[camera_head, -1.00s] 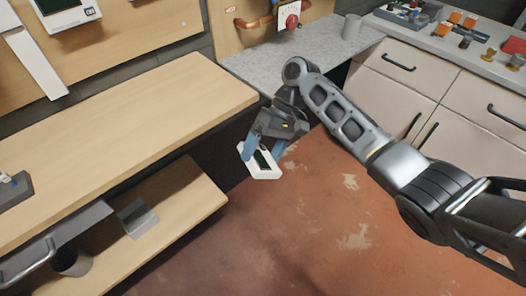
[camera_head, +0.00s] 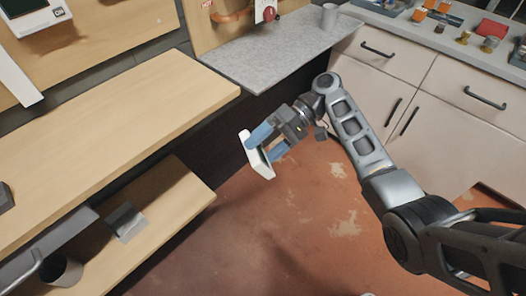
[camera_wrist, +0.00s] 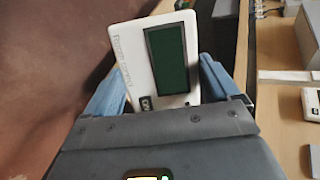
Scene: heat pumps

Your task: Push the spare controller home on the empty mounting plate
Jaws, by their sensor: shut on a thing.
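The spare controller (camera_head: 256,158) is a white slab with a dark green screen. My gripper (camera_head: 268,141) is shut on it by its two sides with blue fingers and holds it in the air over the red floor, right of the wooden bench. It is tilted, with its face mostly turned away in the head view. In the wrist view the controller (camera_wrist: 133,62) shows its face, screen and small dark switch between my fingers (camera_wrist: 160,85). I cannot make out the empty mounting plate in either view.
A white controller (camera_head: 30,14) hangs on the wooden wall board at upper left. The wooden bench (camera_head: 110,125) and lower shelf (camera_head: 170,205) lie left of my gripper. A grey counter (camera_head: 275,55) is behind; cabinets (camera_head: 400,75) stand right. The floor (camera_head: 300,230) below is clear.

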